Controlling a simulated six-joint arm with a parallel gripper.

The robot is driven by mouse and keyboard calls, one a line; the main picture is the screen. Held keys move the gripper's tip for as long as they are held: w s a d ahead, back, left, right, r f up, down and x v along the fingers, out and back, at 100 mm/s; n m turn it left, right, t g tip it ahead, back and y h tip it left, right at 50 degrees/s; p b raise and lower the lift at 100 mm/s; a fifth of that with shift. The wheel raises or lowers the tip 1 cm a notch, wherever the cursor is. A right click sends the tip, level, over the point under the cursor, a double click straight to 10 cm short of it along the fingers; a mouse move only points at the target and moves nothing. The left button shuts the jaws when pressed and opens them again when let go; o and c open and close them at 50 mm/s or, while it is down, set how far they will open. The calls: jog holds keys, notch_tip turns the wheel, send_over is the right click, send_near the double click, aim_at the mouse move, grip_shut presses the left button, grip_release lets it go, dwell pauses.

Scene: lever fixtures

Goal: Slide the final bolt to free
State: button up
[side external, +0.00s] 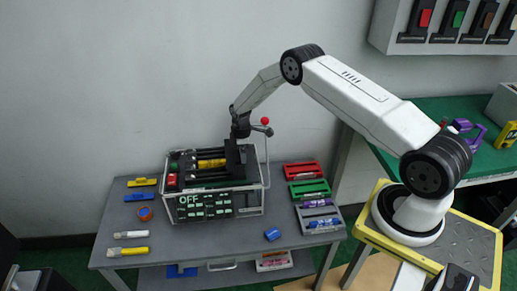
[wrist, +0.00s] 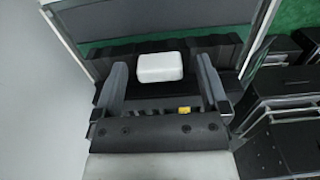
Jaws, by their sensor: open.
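The bolt fixture (side external: 216,207) is a clear-framed box with a dark panel reading "OFF". It stands on the grey table in the side view. Dark bars run along its top, with a yellow cylinder (side external: 211,162), a red block (side external: 172,181) and a green part at the left. My gripper (side external: 236,165) is down at the right part of the fixture's top. In the wrist view my gripper (wrist: 162,72) is open, with a white block (wrist: 160,66) between its fingers and gaps at both sides. I cannot tell which part is the final bolt; my gripper hides some of the top.
A lever with a red knob (side external: 265,121) rises just right of my gripper. Coloured trays (side external: 305,171) line the table's right side. The table's front middle is mostly clear.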

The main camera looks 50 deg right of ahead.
grip_shut()
jog(key=shift+s+d, duration=1.95)
jog(key=shift+d, duration=0.05)
jog(key=shift+c, duration=1.1)
grip_release()
jog(key=shift+s, duration=0.1)
jog(key=shift+o, duration=1.1)
jog(key=shift+r, duration=0.2)
notch_tip(320, 180, up, 8)
jog(key=shift+f, duration=0.25)
